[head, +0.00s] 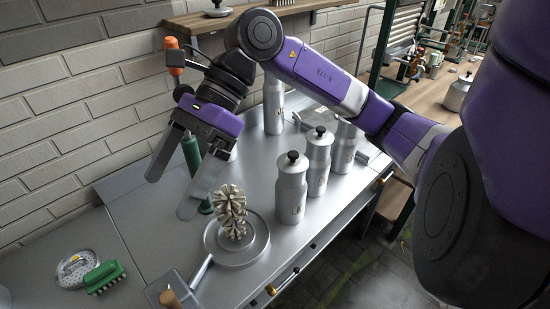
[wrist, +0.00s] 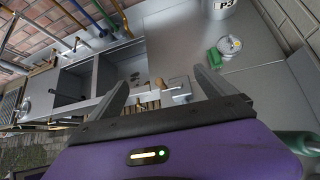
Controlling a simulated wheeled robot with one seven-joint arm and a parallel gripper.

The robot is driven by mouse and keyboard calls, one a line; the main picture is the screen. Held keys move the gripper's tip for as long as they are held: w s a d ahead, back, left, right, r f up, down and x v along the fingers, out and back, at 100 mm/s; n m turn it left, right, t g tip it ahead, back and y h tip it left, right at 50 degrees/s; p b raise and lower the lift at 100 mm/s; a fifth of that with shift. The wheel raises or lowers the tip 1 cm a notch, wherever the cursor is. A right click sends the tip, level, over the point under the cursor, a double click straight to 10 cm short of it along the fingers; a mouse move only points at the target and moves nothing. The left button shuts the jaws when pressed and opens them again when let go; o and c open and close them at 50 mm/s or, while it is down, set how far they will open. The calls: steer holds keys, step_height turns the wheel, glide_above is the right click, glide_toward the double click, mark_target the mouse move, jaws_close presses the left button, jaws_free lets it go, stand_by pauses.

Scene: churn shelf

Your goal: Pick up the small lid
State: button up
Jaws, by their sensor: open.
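A small round grey lid with a dark knob (head: 217,11) lies on the wooden shelf at the top of the head view; I take it for the small lid. It is not visible in the wrist view. My gripper (head: 171,196) is open and empty, pointing down over the metal worktop, well below and left of that lid. In the wrist view my two fingers (wrist: 160,80) stand apart with nothing held between them.
Several grey bottles with black knobs (head: 291,188) stand right of my gripper. A brush head (head: 232,207) stands on a round metal dish (head: 262,243). A green brush (head: 104,277) lies beside a perforated metal disc (head: 72,268). The brick wall is close behind.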

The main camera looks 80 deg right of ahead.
steer(key=s+d+f+m+g+h, duration=0.1)
steer(key=s+d+f+h, duration=0.1)
steer(key=d, duration=0.4)
steer(key=s+d+f+h, duration=0.1)
steer(key=s+d+h, duration=0.15)
steer(key=d, duration=0.25)
steer(key=m+g+h+p, duration=0.1)
steer(key=m+g+h, duration=0.15)
steer(key=h, duration=0.25)
glide_above(294, 153)
steer(key=shift+w+a+f+g+y, duration=0.15)
steer(key=shift+f+g+y, duration=0.1)
steer(key=shift+f, duration=0.15)
steer(key=shift+f+p, duration=1.35)
steer(key=shift+f, duration=2.45)
steer(key=shift+n, duration=0.25)
steer(key=c, duration=1.5)
steer(key=shift+o, duration=0.2)
steer(key=shift+r, duration=0.1)
